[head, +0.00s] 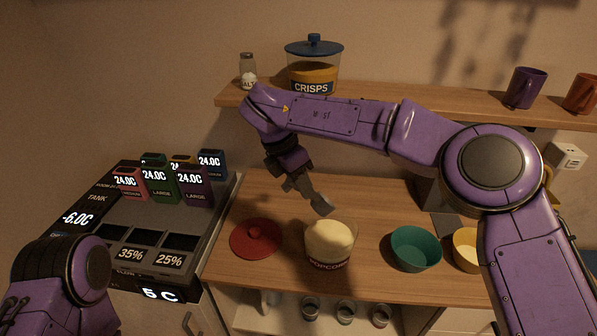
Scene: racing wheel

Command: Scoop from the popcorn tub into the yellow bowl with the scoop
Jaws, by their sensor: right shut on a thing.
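The popcorn tub (330,262) stands lidless on the wooden counter, filled with pale popcorn (331,238) to about its rim. My right gripper (290,178) is above and behind the tub, shut on the grey scoop (314,198). The scoop points down and to the right, its end just above the back of the tub; I cannot tell whether it touches the popcorn or holds any. The yellow bowl (466,250) is at the right of the counter, partly hidden by my right arm. Of my left arm only part shows at the lower left; its gripper is out of view.
A teal bowl (416,248) stands between the tub and the yellow bowl. A red lid (256,238) lies left of the tub. A shelf (430,104) above holds a crisps jar (313,68), a salt shaker (248,70) and mugs. A dispenser unit (130,215) is at left.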

